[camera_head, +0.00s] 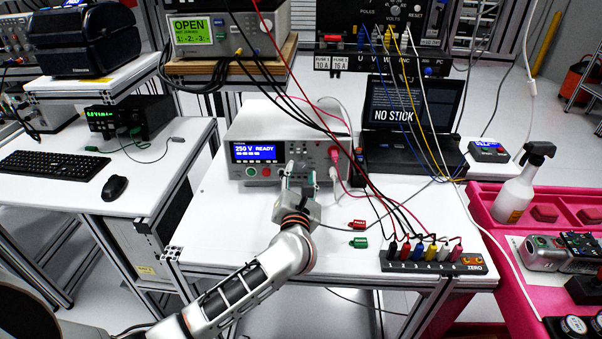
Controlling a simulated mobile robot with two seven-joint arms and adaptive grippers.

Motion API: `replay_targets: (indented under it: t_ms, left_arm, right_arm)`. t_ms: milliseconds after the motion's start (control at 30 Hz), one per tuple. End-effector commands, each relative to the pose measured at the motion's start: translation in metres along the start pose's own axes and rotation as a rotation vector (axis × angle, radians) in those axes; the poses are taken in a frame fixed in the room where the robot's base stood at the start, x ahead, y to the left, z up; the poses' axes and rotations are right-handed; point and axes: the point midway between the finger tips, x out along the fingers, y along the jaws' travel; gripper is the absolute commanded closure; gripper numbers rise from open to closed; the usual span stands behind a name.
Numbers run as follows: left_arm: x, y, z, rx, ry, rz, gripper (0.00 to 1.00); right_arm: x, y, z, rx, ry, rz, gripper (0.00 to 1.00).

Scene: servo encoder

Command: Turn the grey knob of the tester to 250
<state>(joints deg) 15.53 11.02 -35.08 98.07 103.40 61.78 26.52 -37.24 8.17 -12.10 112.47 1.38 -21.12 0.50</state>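The grey tester (235,175) stands on the middle white table, its front panel facing me. Its blue display (255,153) reads "250 V READY". My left gripper (298,175) is at the right half of the front panel, with a finger on each side of where the grey knob appears to be. The knob is mostly hidden between the fingers, so its pointer and any contact cannot be made out. My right gripper is not in view.
A pink plug and lead (334,160) sit right of the gripper. Red and black cables hang across the tester to a terminal strip (432,261). A laptop (412,115) reads "NO STICK". The table's front left is clear.

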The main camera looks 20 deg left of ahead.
Motion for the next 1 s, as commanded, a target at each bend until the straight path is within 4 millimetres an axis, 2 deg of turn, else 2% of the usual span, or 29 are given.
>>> replay_targets:
  t_ms: [300,500,700,1000]
  left_arm:
    - [-0.064,-0.001,-0.001,-0.003,0.002,-0.002,0.62]
    - [-0.095,-0.001,-0.001,-0.001,0.002,-0.002,0.62]
    - [-0.108,0.0,0.0,0.0,0.0,-0.001,0.62]
    - [-0.109,0.0,0.0,0.0,0.0,0.0,0.62]
  right_arm:
    - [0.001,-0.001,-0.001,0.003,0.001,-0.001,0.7]
    - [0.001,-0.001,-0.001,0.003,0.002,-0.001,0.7]
    - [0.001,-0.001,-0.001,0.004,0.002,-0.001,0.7]
    - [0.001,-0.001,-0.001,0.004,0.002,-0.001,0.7]
